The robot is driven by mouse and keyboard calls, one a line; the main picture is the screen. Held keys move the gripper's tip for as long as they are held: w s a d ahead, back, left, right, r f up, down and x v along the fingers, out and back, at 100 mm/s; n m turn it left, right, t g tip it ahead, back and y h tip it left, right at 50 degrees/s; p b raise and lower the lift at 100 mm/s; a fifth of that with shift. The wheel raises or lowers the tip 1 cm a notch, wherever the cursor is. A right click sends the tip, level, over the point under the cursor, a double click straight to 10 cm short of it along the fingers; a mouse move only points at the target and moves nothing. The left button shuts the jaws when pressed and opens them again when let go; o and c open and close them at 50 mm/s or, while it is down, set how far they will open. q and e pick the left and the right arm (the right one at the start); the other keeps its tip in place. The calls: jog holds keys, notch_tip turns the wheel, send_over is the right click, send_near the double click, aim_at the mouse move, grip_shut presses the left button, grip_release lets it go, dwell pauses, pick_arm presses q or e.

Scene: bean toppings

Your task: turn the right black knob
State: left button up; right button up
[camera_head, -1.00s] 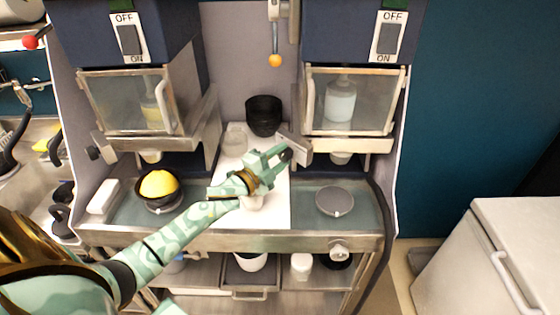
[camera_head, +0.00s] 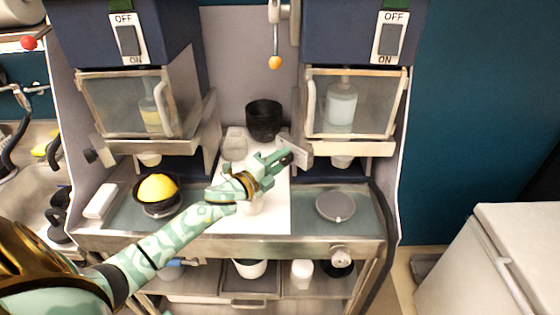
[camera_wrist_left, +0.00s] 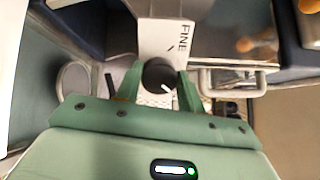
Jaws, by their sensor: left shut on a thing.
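The right black knob (camera_head: 287,159) sits on the left end of the right dispenser's metal ledge. My left gripper (camera_head: 279,161) is at this knob, its jaws shut on it. In the left wrist view the round black knob (camera_wrist_left: 159,74) with a white pointer line lies between the two green fingers of my gripper (camera_wrist_left: 158,82). The knob is fixed to a pale plate marked "FINE" (camera_wrist_left: 168,38). In the head view the fingers hide part of the knob. My right gripper is not in view.
Another black knob (camera_head: 90,156) is on the left dispenser. A black bowl with a yellow heap (camera_head: 158,188) stands on the left tray. A grey round plate (camera_head: 336,206) lies on the right tray. Black stacked bowls (camera_head: 264,118) and a clear jar (camera_head: 234,143) stand behind my gripper.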

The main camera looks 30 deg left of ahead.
pick_arm(q)
jog(key=shift+f, duration=0.2)
jog(key=o, duration=1)
jog(key=shift+c, duration=0.2)
jog(key=shift+r, duration=0.1)
jog(key=shift+s, duration=0.1)
jog(key=r+b+v, duration=0.1)
jog(key=b+v, duration=0.1)
jog(key=v, duration=1.4)
jog(key=shift+f, duration=0.5)
